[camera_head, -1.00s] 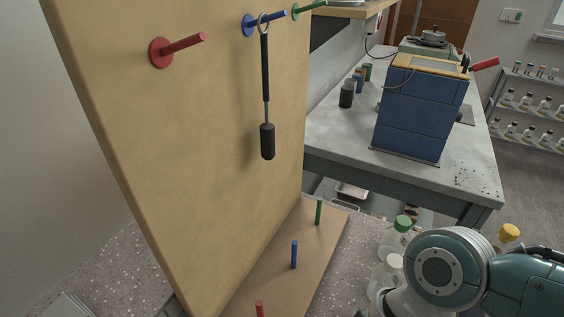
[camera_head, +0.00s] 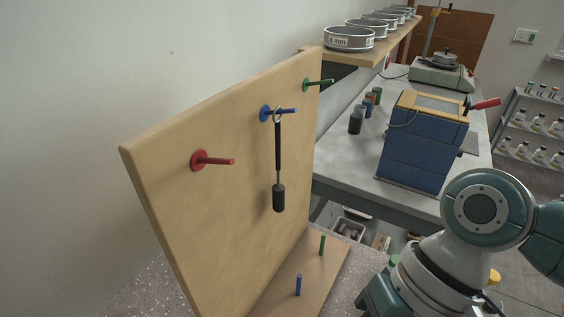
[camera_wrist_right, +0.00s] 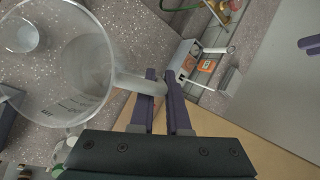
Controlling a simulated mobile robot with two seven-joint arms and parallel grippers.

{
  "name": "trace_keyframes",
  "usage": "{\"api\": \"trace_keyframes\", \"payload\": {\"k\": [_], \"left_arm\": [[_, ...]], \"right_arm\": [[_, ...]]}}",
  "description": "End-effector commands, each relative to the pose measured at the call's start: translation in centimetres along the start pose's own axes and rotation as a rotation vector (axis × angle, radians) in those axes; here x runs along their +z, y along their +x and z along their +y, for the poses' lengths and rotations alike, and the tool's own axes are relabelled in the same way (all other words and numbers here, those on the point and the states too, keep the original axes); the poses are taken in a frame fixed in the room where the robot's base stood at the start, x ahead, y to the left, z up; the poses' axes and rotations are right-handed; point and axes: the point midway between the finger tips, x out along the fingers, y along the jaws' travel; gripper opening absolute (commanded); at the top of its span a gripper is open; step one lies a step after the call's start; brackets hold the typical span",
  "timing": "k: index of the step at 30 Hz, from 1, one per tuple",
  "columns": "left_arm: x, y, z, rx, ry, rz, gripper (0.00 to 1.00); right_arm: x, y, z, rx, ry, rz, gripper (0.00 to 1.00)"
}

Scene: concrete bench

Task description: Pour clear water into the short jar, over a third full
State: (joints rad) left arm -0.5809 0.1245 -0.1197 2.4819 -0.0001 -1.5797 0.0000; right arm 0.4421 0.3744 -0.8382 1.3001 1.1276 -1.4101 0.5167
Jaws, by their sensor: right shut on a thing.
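In the right wrist view, my right gripper (camera_wrist_right: 160,88) is shut on the handle of a clear jug (camera_wrist_right: 92,72) with dark printed markings. The jug fills the upper left of that view, its round mouth facing the camera. I cannot tell how much clear water is in it. A small round glass vessel (camera_wrist_right: 22,36) shows through or inside the jug's outline; I cannot tell if it is the short jar. In the head view only my right arm shows, at the lower right, with its gripper out of frame. My left gripper is in neither view.
A wooden pegboard (camera_head: 230,200) stands at left, with a black-handled tool (camera_head: 278,165) hanging from its blue peg. A grey bench (camera_head: 345,165) with a blue box (camera_head: 415,150) lies behind.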

Motion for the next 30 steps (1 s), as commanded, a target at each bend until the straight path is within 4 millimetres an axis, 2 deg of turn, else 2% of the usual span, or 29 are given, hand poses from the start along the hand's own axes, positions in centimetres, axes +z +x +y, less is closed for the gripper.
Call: {"api": "trace_keyframes", "payload": {"k": [1, 5, 9, 14, 19, 21, 26, 30], "left_arm": [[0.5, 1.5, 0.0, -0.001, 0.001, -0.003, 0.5], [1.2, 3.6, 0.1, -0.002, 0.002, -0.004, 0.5], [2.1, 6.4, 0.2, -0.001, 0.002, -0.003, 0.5], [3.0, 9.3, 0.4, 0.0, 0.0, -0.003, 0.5], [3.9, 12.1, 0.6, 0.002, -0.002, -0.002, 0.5], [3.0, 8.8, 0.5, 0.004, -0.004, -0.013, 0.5], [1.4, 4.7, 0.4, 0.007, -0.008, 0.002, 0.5], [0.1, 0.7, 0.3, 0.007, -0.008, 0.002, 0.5]], "right_arm": [[-1.2, -0.6, 0.5, -0.004, 0.009, 0.009, 0.0], [-3.2, -4.2, 0.8, -0.02, 0.043, 0.018, 0.0], [-4.6, -9.4, 1.0, -0.038, 0.071, 0.027, 0.0], [-4.1, -15.4, 1.3, -0.042, 0.075, 0.037, 0.0], [-1.9, -20.6, 1.9, -0.021, 0.056, 0.055, 0.0], [-0.6, -23.4, 0.5, -0.019, 0.056, 0.048, 0.0], [0.8, -26.5, -1.1, -0.016, 0.055, 0.056, 0.0], [2.5, -29.8, -2.6, -0.013, 0.053, 0.062, 0.0]]}}
